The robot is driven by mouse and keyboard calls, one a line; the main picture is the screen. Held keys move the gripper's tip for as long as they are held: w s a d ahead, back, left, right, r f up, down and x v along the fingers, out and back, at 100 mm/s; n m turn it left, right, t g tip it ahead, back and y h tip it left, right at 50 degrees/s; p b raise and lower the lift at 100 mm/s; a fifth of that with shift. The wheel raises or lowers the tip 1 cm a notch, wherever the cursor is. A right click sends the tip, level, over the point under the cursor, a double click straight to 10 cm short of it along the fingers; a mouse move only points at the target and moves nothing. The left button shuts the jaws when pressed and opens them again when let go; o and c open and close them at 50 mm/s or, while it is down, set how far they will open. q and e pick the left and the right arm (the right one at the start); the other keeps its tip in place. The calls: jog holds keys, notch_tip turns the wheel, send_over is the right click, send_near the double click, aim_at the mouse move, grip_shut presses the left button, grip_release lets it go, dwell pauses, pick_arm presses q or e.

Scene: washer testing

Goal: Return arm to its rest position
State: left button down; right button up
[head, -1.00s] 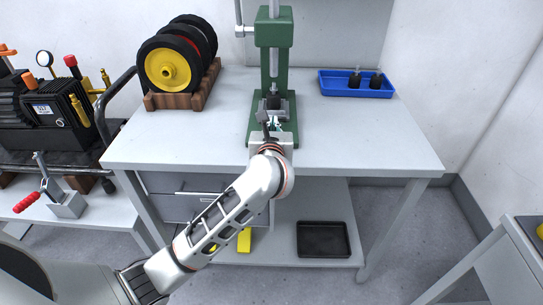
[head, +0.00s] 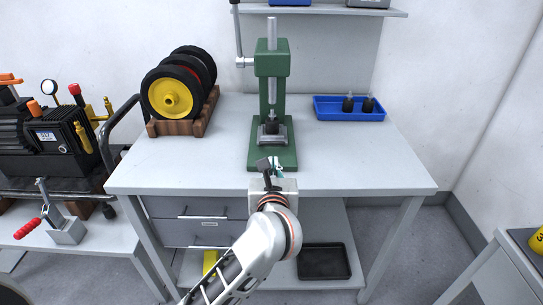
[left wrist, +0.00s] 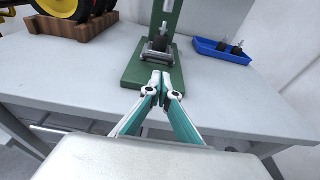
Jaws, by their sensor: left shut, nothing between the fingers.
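My left gripper (head: 272,168) is in front of the green press, over the front part of the grey table (head: 345,165). In the left wrist view its teal fingers (left wrist: 161,85) are closed together at the tips with nothing between them. The green arbor press (head: 271,100) stands upright on the table, with a dark part (head: 272,127) on its base under the ram. The press base also shows in the left wrist view (left wrist: 138,72), beyond the fingertips. My right gripper is not in view.
A wooden rack (head: 180,126) with several wheels stands at the back left. A blue tray (head: 330,113) with two dark parts lies at the back right. A black tray (head: 323,262) is on the lower shelf. The table's front right is clear.

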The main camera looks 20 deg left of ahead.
pick_arm(q)
jog(key=shift+v, duration=1.75)
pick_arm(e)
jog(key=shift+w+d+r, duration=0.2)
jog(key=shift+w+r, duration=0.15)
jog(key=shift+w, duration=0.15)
